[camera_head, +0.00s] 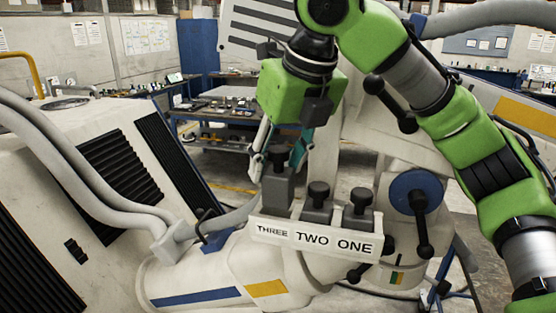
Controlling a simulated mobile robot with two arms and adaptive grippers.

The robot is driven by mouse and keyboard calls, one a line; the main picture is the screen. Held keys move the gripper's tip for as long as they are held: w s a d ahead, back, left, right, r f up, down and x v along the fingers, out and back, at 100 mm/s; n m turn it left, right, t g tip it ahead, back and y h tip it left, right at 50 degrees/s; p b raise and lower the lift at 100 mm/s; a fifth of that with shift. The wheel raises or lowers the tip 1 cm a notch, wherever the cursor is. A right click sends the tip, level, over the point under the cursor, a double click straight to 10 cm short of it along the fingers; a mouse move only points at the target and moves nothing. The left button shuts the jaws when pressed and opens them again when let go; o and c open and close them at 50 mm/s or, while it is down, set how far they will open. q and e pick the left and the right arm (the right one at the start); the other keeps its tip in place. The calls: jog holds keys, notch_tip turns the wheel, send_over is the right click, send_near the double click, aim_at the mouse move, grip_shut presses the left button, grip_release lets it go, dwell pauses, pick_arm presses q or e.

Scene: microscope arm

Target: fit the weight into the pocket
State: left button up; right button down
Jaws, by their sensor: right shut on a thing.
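A grey weight (277,190) with a black knob stands upright over the spot labelled THREE on a white rack (316,239). Its body rises higher than the two grey weights beside it, at TWO (317,206) and ONE (358,216). The rack's front wall hides its lower end, so I cannot tell how deep it sits in its pocket. My right gripper (280,153), on a green arm, reaches down from above and is shut on the knob of the weight at THREE. My left gripper is out of view.
The rack sits on a large white microscope arm (195,264). Close to the right are a blue disc (416,189) and a black lever (423,236). Grey hoses (75,165) run along the left. A workbench (228,112) stands farther back.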

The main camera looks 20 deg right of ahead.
aim_at(279, 191)
jog(key=shift+r+p, duration=0.15)
jog(key=shift+p, duration=0.3)
jog(key=shift+f+b, duration=1.2)
jog(key=shift+f, duration=1.65)
jog(key=c, duration=1.1)
grip_release()
jog(key=shift+o, duration=0.2)
jog(key=shift+s, duration=0.1)
jog(key=shift+f, duration=0.1)
jog(key=v, duration=1.2)
